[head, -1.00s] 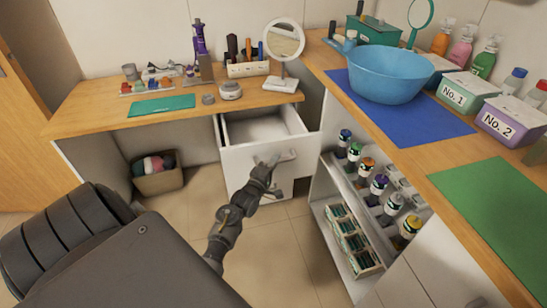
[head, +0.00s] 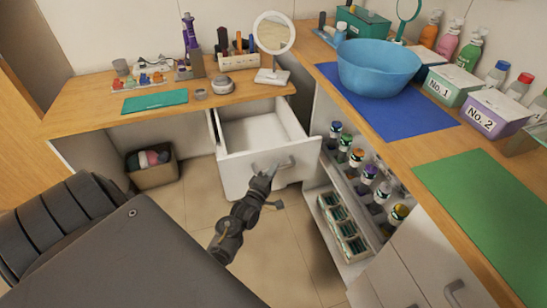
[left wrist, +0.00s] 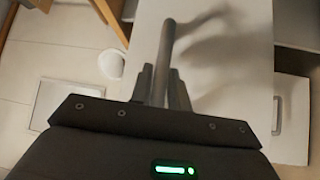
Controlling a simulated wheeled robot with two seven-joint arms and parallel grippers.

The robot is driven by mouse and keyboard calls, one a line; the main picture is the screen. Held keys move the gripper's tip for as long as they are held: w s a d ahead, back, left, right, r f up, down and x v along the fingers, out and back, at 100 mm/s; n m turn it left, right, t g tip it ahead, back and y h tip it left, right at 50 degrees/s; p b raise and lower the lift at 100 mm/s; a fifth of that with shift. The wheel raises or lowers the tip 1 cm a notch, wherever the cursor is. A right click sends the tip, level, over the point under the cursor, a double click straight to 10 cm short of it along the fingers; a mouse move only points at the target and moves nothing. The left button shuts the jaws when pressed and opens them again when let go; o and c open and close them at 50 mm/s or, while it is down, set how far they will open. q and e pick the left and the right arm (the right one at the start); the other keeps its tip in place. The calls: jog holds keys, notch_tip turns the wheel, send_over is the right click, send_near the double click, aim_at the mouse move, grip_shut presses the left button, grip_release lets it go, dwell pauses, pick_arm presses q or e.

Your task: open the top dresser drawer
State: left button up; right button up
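The white top dresser drawer (head: 237,171) under the wooden desk is pulled well out. Its inside (head: 255,130) is visible and looks empty. A grey bar handle (head: 286,163) is on its front. My left gripper (head: 262,179) is at this handle. In the left wrist view, the handle (left wrist: 166,45) runs between the two fingers of my left gripper (left wrist: 160,85), which look closed around it. The white drawer front (left wrist: 225,75) fills the middle of that view. My right gripper is not in view.
A wooden desk (head: 75,115) holds a mirror (head: 273,33) and a teal mat (head: 155,102). To the right, a counter holds a blue basin (head: 378,66); open shelves below hold several bottles. A basket (head: 152,168) stands under the desk. Floor before the drawer is clear.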

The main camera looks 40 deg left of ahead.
pick_arm(q)
jog(key=o, duration=0.3)
jog(key=shift+o, duration=0.2)
jog(key=v, duration=1.1)
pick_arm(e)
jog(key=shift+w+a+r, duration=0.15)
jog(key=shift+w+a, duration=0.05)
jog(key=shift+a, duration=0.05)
